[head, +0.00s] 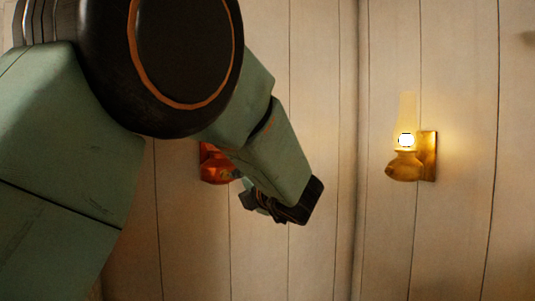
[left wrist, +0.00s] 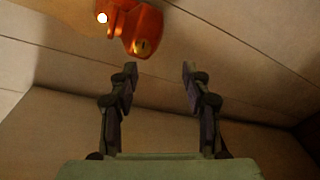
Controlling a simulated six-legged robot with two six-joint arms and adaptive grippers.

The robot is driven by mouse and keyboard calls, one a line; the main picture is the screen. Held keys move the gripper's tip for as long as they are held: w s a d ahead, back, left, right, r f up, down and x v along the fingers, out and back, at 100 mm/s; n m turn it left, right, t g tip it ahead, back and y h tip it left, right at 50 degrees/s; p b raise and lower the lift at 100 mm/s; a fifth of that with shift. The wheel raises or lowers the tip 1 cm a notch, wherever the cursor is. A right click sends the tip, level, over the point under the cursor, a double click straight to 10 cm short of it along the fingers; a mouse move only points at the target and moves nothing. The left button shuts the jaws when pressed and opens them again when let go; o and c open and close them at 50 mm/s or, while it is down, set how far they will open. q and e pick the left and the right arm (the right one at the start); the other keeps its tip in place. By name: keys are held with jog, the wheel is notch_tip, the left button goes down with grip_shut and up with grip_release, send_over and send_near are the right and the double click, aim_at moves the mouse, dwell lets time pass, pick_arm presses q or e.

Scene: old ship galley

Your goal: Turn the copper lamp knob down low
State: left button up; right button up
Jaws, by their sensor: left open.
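The copper lamp (head: 212,166) is on the plank wall in the head view, mostly hidden behind my left arm. In the left wrist view the copper lamp (left wrist: 145,22) is at the top, orange-red, with a bright glow at its left. My left gripper (head: 251,200) is close to the copper lamp in the head view. In the left wrist view the left gripper (left wrist: 159,69) is open and empty, its fingertips apart from the lamp, which lies ahead and slightly left. My right gripper is not in view.
A lit brass lamp (head: 405,168) with a tall glass chimney is on the wall to the right. A wall corner runs between the two lamps. The wall around the gripper is bare planks (head: 320,100). My left arm covers much of the left side.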

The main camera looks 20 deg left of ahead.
aim_at(226, 175)
pick_arm(q)
jog(key=w+a+m+p, duration=0.1)
jog(key=a+m+p, duration=0.1)
jog(key=m, duration=0.3)
jog(key=w+a+r+m+p, duration=0.1)
jog(key=w+a+m+p, duration=0.1)
jog(key=m+p, duration=0.3)
jog(key=w+a+m+t+p, duration=0.1)
jog(key=a+m+p, duration=0.2)
jog(key=m, duration=0.2)
jog(key=shift+w+a+r+y, duration=0.15)
jog(key=shift+w+a+y, duration=0.05)
jog(key=shift+y, duration=0.2)
jog(key=shift+c, duration=0.2)
grip_shut()
